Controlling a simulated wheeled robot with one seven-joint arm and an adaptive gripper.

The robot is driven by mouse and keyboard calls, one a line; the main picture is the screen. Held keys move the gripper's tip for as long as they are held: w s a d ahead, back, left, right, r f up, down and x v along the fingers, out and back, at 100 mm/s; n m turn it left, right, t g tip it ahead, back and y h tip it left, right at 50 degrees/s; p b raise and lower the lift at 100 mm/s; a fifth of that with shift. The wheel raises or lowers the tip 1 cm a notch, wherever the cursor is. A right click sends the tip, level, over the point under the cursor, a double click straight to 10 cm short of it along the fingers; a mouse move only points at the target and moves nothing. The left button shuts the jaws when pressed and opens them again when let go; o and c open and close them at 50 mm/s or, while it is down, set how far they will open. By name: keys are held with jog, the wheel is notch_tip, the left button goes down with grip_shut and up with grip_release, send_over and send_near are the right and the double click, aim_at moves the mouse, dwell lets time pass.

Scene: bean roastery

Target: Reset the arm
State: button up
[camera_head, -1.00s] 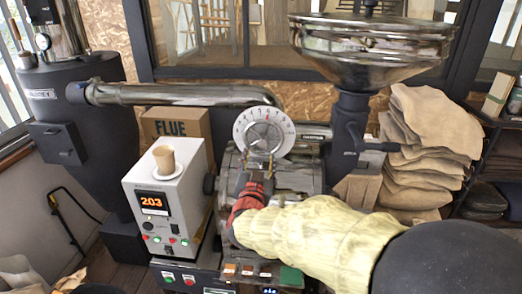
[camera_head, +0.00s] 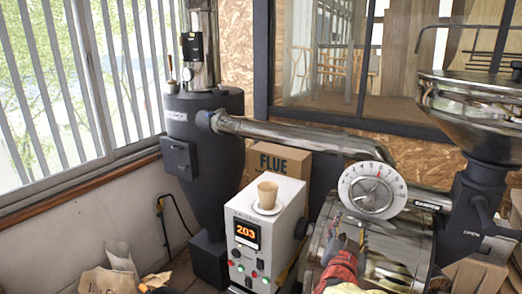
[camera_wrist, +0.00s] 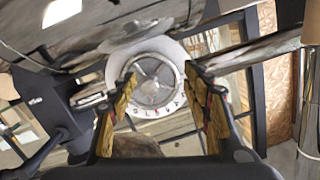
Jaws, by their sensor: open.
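My gripper (camera_head: 350,240) is in front of the roaster, just below the round white numbered dial (camera_head: 372,190). The red part of my wrist shows at the bottom edge of the head view, and the rest of my arm is out of frame. In the wrist view my gripper (camera_wrist: 160,78) has its two yellow-padded fingers spread apart with nothing between them. The dial (camera_wrist: 153,82) shows behind and between the fingertips. I cannot tell from these views how far the fingertips are from the dial.
A metal pipe (camera_head: 290,135) runs above, and a hopper (camera_head: 475,105) stands at right. A FLUE carton (camera_head: 280,161) sits behind. Paper bags (camera_head: 110,272) lie lower left.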

jog(key=s+a+f+n+g+y+b, duration=0.1)
jog(key=s+a+f+n+g+y, duration=0.5)
jog(key=a+f+y, duration=0.5)
jog(key=s+d+f+n+g+h+b, duration=0.1)
jog(key=s+b, duration=0.7)
jog(key=s, duration=1.5)
jog(key=shift+s+f+n+g+h, duration=0.2)
jog(key=shift+f+n+g+h, duration=0.45)
jog(key=shift+n+g+h, duration=0.4)
